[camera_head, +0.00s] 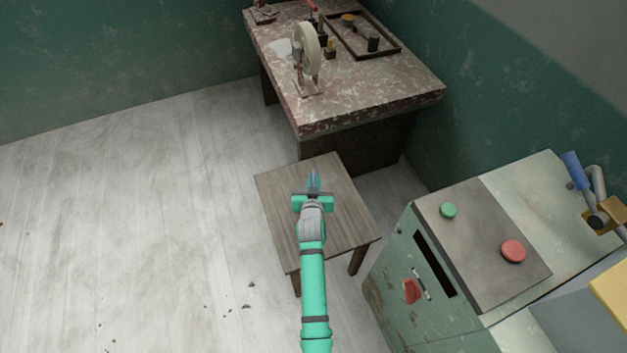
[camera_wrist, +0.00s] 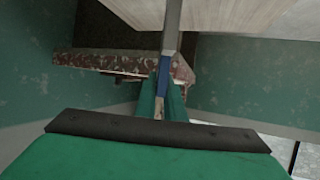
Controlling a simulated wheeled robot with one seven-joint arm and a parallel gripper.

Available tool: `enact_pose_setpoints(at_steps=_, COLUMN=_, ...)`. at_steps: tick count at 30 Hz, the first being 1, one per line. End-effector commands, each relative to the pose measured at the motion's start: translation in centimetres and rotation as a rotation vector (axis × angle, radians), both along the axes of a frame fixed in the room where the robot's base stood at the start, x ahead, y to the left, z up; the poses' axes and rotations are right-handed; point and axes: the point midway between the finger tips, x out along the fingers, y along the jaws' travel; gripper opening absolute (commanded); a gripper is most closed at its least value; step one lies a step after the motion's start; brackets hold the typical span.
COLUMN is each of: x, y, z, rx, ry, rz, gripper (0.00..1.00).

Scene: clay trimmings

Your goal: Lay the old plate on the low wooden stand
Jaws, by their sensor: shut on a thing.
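The low wooden stand (camera_head: 345,205) has a square brown top and dark legs, and stands in front of the mottled table. My gripper (camera_head: 314,178) shows over the stand's top in the head view, from above; its height over it is hard to judge. In the wrist view my gripper (camera_wrist: 162,95) is shut on a thin thing (camera_wrist: 164,68), blue near the fingers, with a narrow grey strip running away above it. It shows nearly edge-on, so I cannot tell whether it is the old plate. No plate is clearly recognizable elsewhere.
The mottled red-brown table (camera_head: 370,95) holds a pale upright wheel (camera_head: 308,48), a dark tray (camera_head: 365,38) and small tools. A green machine (camera_head: 440,260) with green and red buttons stands close to the stand's right. Open floor (camera_head: 130,220) lies left.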

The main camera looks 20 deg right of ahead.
Motion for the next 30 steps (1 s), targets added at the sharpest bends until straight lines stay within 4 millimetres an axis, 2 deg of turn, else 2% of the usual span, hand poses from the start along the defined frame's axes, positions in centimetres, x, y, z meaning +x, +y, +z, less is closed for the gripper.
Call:
enact_pose_setpoints(at_steps=2, x=0.1, y=0.0, z=-0.1, rx=-0.001, ry=-0.003, rz=0.001, gripper=0.00)
enact_pose_setpoints(at_steps=3, x=0.0, y=0.0, z=-0.3, rx=0.000, ry=0.000, rz=0.000, gripper=0.12)
enact_pose_setpoints(at_steps=5, x=0.0, y=0.0, z=-0.2, rx=0.000, ry=0.000, rz=0.000, gripper=0.26)
enact_pose_setpoints(at_steps=6, x=0.0, y=0.0, z=-0.2, rx=0.000, ry=0.000, rz=0.000, gripper=0.28)
enact_pose_setpoints(at_steps=17, x=-0.2, y=0.0, z=0.1, rx=0.000, ry=0.001, rz=-0.001, gripper=0.28)
enact_pose_setpoints(at_steps=23, x=-2.7, y=1.1, z=1.1, rx=0.001, ry=0.001, rz=0.001, gripper=0.28)
enact_pose_setpoints(at_steps=30, x=-6.9, y=2.6, z=3.0, rx=0.001, ry=0.002, rz=0.000, gripper=0.28)
